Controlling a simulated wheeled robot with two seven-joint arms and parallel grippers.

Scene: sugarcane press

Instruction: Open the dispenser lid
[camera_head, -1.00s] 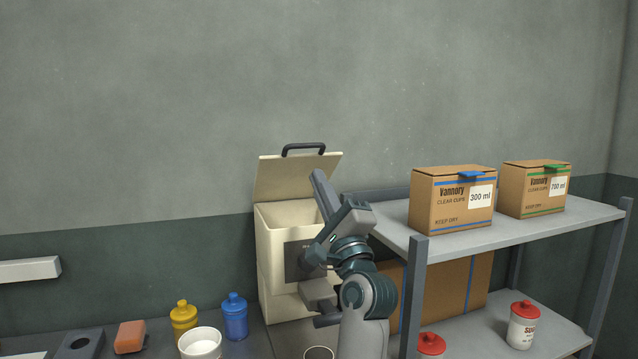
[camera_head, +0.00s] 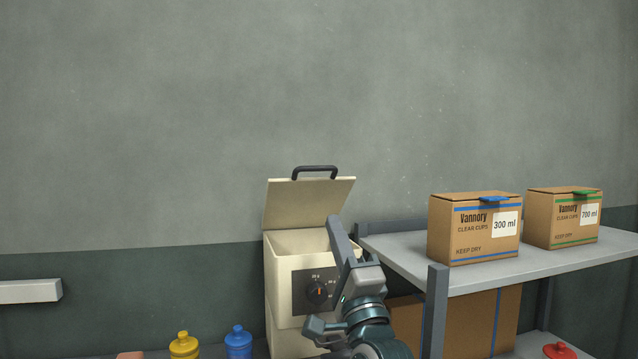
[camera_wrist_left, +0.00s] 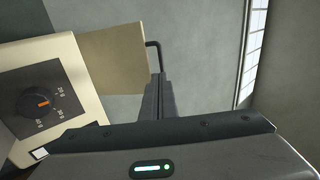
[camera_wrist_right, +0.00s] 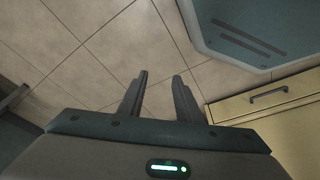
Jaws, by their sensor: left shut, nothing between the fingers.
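The cream dispenser (camera_head: 278,285) stands against the wall, with a dark dial panel (camera_head: 316,291) on its front. Its lid (camera_head: 308,205) is raised and leans back, with the black handle (camera_head: 315,172) at the top; the box opening shows below it. My left gripper (camera_head: 333,222) is shut and empty, its fingers pointing up in front of the dispenser's right side and below the lid. In the left wrist view the shut fingers (camera_wrist_left: 160,78) show beside the lid (camera_wrist_left: 115,60) and its handle. My right gripper (camera_wrist_right: 158,78) is open and empty above a tiled floor.
A grey shelf (camera_head: 400,262) right of the dispenser bears two cup boxes, 300 ml (camera_head: 455,228) and 700 ml (camera_head: 545,225). A yellow bottle (camera_head: 184,346) and a blue bottle (camera_head: 238,342) stand at left. In the right wrist view a cream drawer front (camera_wrist_right: 255,102) shows.

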